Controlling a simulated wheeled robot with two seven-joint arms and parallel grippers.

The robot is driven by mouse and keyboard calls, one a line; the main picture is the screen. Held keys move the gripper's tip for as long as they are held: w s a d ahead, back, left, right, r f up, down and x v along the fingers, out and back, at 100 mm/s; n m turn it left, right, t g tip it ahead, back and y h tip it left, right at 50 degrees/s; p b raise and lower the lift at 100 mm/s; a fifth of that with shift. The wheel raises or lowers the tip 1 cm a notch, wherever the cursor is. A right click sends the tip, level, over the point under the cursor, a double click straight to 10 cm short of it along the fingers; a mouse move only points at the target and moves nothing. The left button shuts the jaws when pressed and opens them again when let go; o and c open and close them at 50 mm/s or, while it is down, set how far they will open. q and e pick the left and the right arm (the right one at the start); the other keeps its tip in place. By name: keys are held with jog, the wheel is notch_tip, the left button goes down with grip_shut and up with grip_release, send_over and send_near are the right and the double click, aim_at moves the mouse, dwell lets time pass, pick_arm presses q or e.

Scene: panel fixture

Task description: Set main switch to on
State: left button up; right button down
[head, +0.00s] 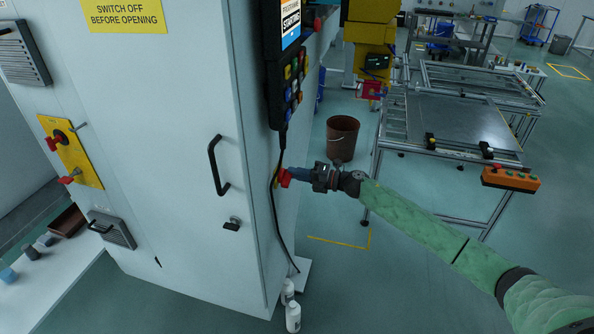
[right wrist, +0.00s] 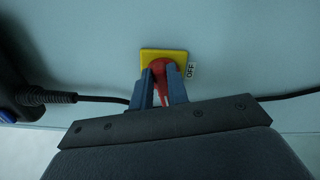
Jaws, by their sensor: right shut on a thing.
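The main switch is a red rotary handle (right wrist: 159,67) on a yellow square plate (right wrist: 149,54), and an OFF label (right wrist: 190,71) sits just right of the plate. In the head view the red handle (head: 284,178) is on the right side face of the white cabinet. My right gripper (right wrist: 160,84) is shut on the handle, one blue-grey finger on each side of it. A white mark shows on the handle between the fingers. The right gripper also shows in the head view (head: 292,174), reaching in from the right. My left gripper is not in view.
A black cable (head: 274,215) hangs from the control pendant (head: 288,85) close beside the switch. White bottles (head: 292,316) stand on the floor below. The cabinet front has a black door handle (head: 216,165) and a yellow panel (head: 80,160) with red handles. A brown bin (head: 342,140) stands behind.

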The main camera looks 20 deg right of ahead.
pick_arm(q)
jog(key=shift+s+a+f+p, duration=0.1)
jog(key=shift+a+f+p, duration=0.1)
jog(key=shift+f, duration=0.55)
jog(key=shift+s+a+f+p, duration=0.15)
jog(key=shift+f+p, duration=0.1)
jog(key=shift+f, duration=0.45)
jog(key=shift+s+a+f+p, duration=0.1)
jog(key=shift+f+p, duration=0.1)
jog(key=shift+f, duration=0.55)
pick_arm(e)
jog(key=shift+d+f+m, duration=0.1)
jog(key=shift+f+m, duration=0.05)
jog(key=shift+m, duration=0.7)
jog(key=shift+f+m, duration=0.1)
jog(key=shift+m, duration=0.75)
jog(key=c, duration=1.4)
grip_release()
jog(key=shift+o, duration=0.2)
